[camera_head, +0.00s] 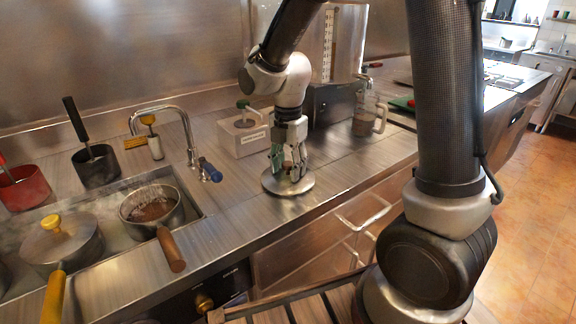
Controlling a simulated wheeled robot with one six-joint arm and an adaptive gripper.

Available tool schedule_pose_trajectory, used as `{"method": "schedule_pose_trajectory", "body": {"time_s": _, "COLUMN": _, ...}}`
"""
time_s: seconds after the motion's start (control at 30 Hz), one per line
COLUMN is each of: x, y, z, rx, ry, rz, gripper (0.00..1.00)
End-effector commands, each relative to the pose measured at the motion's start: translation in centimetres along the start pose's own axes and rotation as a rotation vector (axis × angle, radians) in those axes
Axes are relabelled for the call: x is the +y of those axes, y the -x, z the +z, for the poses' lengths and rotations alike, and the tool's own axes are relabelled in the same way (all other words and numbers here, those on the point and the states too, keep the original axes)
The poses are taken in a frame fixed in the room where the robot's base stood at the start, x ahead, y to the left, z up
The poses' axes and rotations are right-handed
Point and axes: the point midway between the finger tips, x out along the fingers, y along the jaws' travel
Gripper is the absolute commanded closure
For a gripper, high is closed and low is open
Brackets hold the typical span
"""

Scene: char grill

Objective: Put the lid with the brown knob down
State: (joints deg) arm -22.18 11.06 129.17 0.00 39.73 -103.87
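A round, flat metal lid (270,183) is at the counter's front part, right of the sink, directly under my gripper (289,172). The gripper points down and its fingers close in around the middle of the lid, where the knob sits. The fingers mostly hide the knob, so its brown colour is hard to make out. The lid looks level. I cannot tell whether it touches the counter or hangs just above it.
A white box (243,132) stands behind the gripper, and a glass jug (367,117) behind right. The counter (235,215) front-left is clear.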

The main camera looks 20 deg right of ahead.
Motion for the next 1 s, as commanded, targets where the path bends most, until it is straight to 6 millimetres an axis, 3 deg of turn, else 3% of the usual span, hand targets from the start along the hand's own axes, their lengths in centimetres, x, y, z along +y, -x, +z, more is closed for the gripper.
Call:
{"method": "schedule_pose_trajectory", "body": {"time_s": 0.17, "x": 0.0, "y": 0.3, "z": 0.0, "rx": 0.000, "ry": 0.000, "rz": 0.001, "gripper": 0.51}}
{"method": "schedule_pose_trajectory", "body": {"time_s": 0.27, "x": 0.1, "y": 1.5, "z": 0.0, "rx": -0.001, "ry": 0.000, "rz": 0.005, "gripper": 0.51}}
{"method": "schedule_pose_trajectory", "body": {"time_s": 0.7, "x": 0.1, "y": 10.6, "z": 0.0, "rx": -0.001, "ry": 0.000, "rz": 0.003, "gripper": 0.51}}
{"method": "schedule_pose_trajectory", "body": {"time_s": 1.0, "x": -0.1, "y": 12.4, "z": 0.1, "rx": -0.001, "ry": -0.010, "rz": 0.002, "gripper": 0.51}}
